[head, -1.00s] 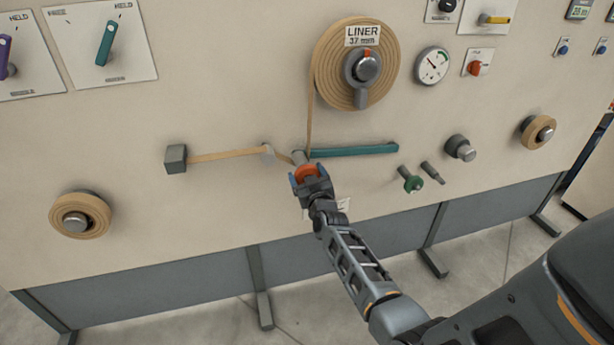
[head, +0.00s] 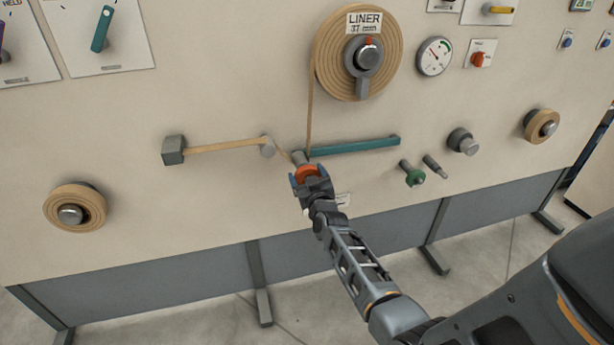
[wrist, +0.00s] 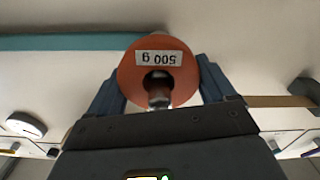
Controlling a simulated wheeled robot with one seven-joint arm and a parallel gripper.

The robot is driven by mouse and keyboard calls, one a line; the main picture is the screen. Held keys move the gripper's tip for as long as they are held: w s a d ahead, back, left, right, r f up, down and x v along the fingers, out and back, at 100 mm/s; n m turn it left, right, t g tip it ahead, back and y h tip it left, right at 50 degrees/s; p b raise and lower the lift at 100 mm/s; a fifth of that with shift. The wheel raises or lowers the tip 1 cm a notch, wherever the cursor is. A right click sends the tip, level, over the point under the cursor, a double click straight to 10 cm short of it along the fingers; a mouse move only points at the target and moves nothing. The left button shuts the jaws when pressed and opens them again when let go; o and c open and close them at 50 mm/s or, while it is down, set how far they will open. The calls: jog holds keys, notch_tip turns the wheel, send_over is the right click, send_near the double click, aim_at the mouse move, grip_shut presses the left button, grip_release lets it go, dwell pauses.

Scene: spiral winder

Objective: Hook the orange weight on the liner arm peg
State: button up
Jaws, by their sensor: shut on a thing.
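The orange weight (head: 307,173) is a disc between the two blue fingers of my gripper (head: 308,181). In the wrist view the weight (wrist: 132,75) shows an upside-down "500 g" label and a central hole with a grey stub in it. I cannot tell whether the stub is the peg or part of the weight. The liner arm (head: 355,146) is a teal bar on the panel, tilted down to the left. A grey cylindrical end piece (head: 298,157) at its left end is right by the weight. Whether the weight hangs on it is hidden.
The liner roll (head: 330,70) is above, its tape running down to the arm's left end, then to a grey roller (head: 267,147) and grey block (head: 173,150). A green-tipped post (head: 413,178) and a grey knob (head: 463,142) stand out to the right.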

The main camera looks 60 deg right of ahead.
jog(key=shift+f+b, duration=2.3)
jog(key=shift+f, duration=0.25)
jog(key=o, duration=1.5)
jog(key=shift+r, duration=0.1)
jog(key=shift+o, duration=1.1)
jog(key=p+v, duration=0.2)
jog(key=v, duration=0.6)
